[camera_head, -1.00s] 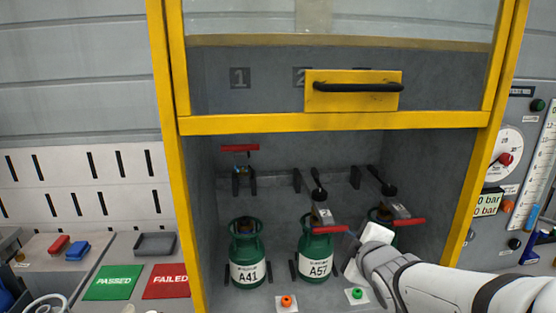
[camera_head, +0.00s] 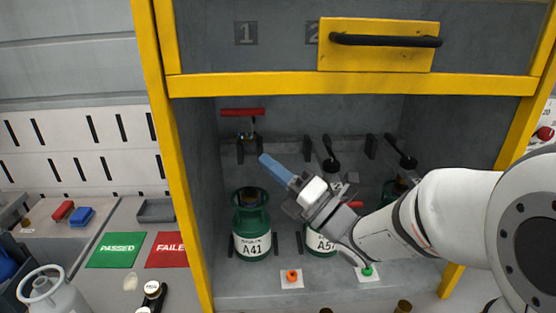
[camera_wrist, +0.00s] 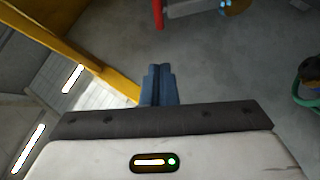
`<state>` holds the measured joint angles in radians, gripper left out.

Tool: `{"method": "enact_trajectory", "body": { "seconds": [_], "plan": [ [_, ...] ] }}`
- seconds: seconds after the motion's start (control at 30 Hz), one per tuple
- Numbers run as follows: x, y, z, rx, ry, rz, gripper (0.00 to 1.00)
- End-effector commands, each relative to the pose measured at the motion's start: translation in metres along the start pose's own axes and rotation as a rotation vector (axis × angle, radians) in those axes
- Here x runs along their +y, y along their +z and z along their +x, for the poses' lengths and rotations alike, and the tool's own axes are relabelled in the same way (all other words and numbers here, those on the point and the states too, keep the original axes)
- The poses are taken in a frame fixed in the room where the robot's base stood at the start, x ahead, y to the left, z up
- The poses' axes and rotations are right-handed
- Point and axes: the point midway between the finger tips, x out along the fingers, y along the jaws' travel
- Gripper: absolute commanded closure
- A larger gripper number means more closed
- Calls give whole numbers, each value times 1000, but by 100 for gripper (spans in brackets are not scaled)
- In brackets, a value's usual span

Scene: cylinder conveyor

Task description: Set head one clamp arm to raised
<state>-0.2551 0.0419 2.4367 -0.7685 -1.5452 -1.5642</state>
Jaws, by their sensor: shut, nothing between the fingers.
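The head one clamp (camera_head: 247,137) is on the cabinet's back wall below the number 1, above the green cylinder A41 (camera_head: 252,222). Its red handle (camera_head: 243,112) lies level at the top. In the wrist view the red handle (camera_wrist: 158,14) shows at the top edge, just beyond my fingertips. My gripper (camera_head: 264,158) is inside the cabinet, its blue fingers together and empty, pointing up and left. It appears below and right of the clamp, apart from it. The fingers also show together in the wrist view (camera_wrist: 160,68).
Two other clamps with black arms (camera_head: 330,163) (camera_head: 407,160) stand right, partly behind my arm. Cylinder A57 (camera_head: 318,240) is partly hidden. The yellow frame (camera_head: 340,85) crosses above; its left post (camera_head: 180,200) is left of my gripper. Orange (camera_head: 292,276) and green buttons sit in front.

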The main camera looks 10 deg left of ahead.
Motion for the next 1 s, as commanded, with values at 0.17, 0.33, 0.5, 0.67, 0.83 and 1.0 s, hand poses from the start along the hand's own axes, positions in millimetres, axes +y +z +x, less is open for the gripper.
{"method": "enact_trajectory", "body": {
  "seconds": [0.17, 0.33, 0.5, 0.67, 0.83, 1.0],
  "plan": [
    [4, 1, 44, 4, 0, 3, 100],
    [4, 7, 74, 0, -2, 1, 100],
    [2, 23, 88, -2, -1, 1, 100],
    [1, 28, 94, -1, -1, 1, 100],
    [0, 28, 94, -1, -1, 2, 100],
    [0, 28, 94, 0, -1, 2, 100]
  ]
}}
